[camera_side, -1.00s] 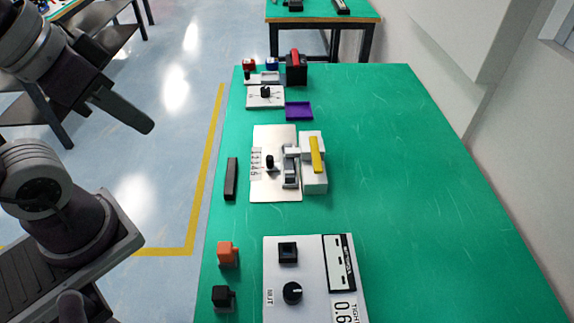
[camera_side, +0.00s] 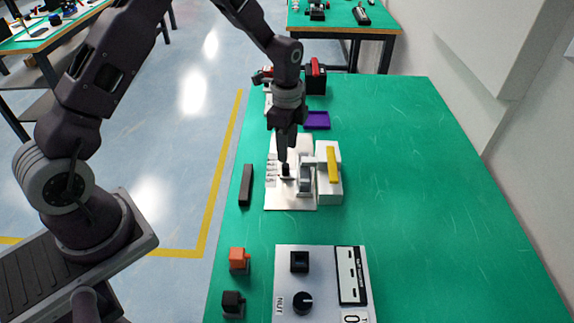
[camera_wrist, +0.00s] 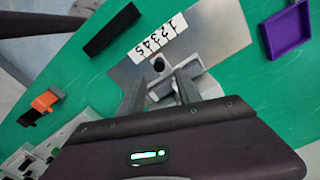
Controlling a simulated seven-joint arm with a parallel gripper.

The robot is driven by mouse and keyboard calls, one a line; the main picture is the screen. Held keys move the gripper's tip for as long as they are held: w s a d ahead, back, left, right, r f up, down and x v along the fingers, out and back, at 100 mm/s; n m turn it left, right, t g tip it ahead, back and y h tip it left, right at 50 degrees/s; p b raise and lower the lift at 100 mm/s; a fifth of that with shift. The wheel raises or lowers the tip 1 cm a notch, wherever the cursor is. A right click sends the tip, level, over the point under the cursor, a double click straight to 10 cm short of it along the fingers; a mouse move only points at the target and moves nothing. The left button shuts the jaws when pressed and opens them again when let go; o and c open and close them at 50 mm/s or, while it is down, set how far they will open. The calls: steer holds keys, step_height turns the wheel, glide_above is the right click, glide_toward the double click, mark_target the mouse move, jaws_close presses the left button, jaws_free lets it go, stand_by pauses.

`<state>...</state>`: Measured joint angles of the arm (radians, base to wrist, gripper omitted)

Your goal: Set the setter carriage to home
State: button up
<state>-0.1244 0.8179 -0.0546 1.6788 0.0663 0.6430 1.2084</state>
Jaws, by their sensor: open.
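The setter is a bare metal plate (camera_side: 303,202) on the green table, with a black knob (camera_side: 286,169) near a number strip marked 1 to 5 (camera_wrist: 160,38). A grey block (camera_side: 306,178) and a white housing with a yellow bar (camera_side: 333,165) stand to the knob's right. I cannot tell for sure which part is the carriage. My gripper (camera_side: 283,156) points down just above the knob. In the wrist view its two fingers are apart and empty, and the knob (camera_wrist: 158,64) shows beyond and between their tips. The fingers partly hide the grey parts behind them.
A black bar (camera_side: 246,185) lies left of the plate. Orange (camera_side: 239,257) and black (camera_side: 233,302) blocks stand near the left edge. A white control panel (camera_side: 322,301) is in front, a purple tray (camera_side: 317,120) behind. The table's right side is clear.

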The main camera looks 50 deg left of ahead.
mark_target(287, 165)
step_height(287, 165, down, 7)
steer(key=shift+f, duration=0.1)
jaws_close()
stand_by(1.5)
